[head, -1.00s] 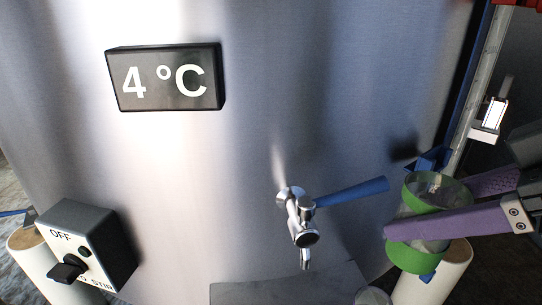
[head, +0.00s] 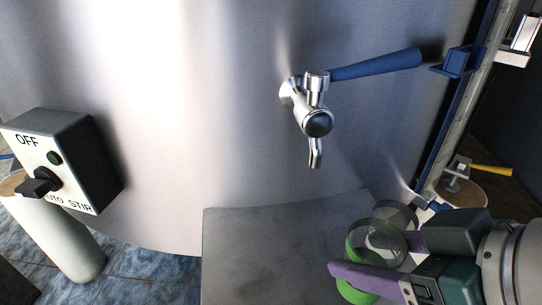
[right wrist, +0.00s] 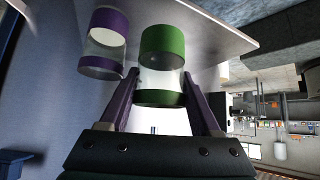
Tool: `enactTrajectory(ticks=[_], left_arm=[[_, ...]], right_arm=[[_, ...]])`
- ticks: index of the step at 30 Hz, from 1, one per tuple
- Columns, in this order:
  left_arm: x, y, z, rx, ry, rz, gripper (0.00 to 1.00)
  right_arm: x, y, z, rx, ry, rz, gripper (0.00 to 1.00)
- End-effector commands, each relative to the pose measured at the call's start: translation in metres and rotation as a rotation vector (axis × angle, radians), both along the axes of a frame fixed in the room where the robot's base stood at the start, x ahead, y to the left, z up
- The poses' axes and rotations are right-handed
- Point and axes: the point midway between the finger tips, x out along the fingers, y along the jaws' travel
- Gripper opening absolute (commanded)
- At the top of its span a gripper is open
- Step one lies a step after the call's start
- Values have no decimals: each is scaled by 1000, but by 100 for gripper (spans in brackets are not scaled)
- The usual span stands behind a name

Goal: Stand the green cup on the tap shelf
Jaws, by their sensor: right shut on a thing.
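The green cup (head: 378,245), clear with green bands, is between the fingers of my right gripper (head: 372,256) at the right side of the grey tap shelf (head: 265,250) in the head view. In the right wrist view the green cup (right wrist: 162,42) is gripped between both fingers (right wrist: 160,82), with one green band close to the pale shelf surface (right wrist: 215,25). I cannot tell whether it touches the shelf. My left gripper is not in view.
A purple-banded clear cup (right wrist: 103,48) stands close beside the green cup. The chrome tap (head: 312,110) with a blue lever (head: 375,65) hangs above the shelf. The shelf's left part is clear. A stir switch box (head: 65,155) is at the left.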

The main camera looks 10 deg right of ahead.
Motion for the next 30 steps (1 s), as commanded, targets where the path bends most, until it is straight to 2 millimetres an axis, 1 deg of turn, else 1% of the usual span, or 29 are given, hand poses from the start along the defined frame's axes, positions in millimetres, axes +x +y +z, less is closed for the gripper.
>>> enactTrajectory(ticks=[1, 6, 9, 12, 15, 17, 22, 24, 30], left_arm=[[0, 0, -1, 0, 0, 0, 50], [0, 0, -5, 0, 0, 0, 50], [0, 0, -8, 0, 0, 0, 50], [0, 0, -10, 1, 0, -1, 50], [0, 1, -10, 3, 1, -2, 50], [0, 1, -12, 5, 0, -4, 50], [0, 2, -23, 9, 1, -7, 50], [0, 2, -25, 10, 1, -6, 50], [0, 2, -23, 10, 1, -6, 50]], right_arm=[[13, 5, 2, 3, -7, 0, 3], [53, 20, 0, 2, -6, -1, 3], [72, 28, 0, 1, -4, 1, 3], [86, 32, 0, 0, -2, 1, 3], [91, 35, -1, 0, 1, 3, 3], [92, 35, -4, -1, 2, 2, 3], [91, 34, -30, -3, 4, 1, 3], [91, 34, -36, -2, 3, 2, 3], [91, 35, -35, -1, 1, 2, 3]])
